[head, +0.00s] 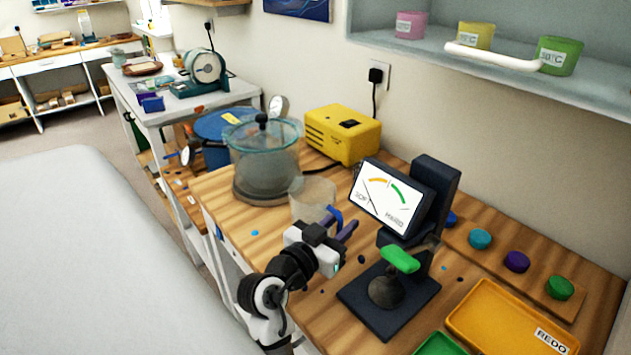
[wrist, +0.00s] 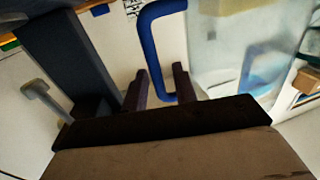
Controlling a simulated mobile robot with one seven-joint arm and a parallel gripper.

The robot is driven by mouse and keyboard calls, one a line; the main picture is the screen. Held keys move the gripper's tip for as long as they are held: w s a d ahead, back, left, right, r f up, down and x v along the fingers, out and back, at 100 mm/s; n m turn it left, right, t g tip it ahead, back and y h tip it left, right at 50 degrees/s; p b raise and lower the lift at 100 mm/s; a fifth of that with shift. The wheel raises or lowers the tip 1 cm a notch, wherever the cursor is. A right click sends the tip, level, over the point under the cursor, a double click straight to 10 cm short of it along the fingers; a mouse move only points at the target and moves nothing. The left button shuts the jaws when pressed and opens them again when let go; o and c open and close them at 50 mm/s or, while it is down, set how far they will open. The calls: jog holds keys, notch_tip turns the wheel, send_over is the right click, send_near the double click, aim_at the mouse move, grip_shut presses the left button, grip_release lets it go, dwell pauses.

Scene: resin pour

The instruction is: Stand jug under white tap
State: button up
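The jug (head: 313,194) is a clear beaker-like vessel with a blue handle, on the wooden bench in front of the lidded pot. In the wrist view the clear jug (wrist: 228,60) fills the right side, and its blue handle (wrist: 150,50) lies between my fingertips. My gripper (head: 347,230) is beside the handle; in the wrist view my gripper (wrist: 158,80) has its fingers apart, with gaps around the handle. A blue drum (head: 218,128) stands behind the pot on the left. A small pale fitting (head: 186,155) at its front may be the white tap; it is too small to tell.
A clear lidded pot (head: 263,165) stands close behind the jug. A yellow box (head: 342,134) is at the wall. A dial meter (head: 392,198) and a black stand with a green top (head: 401,260) are right of my gripper. An orange tray (head: 500,318) lies front right.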

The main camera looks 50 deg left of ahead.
grip_shut()
dwell(0.3)
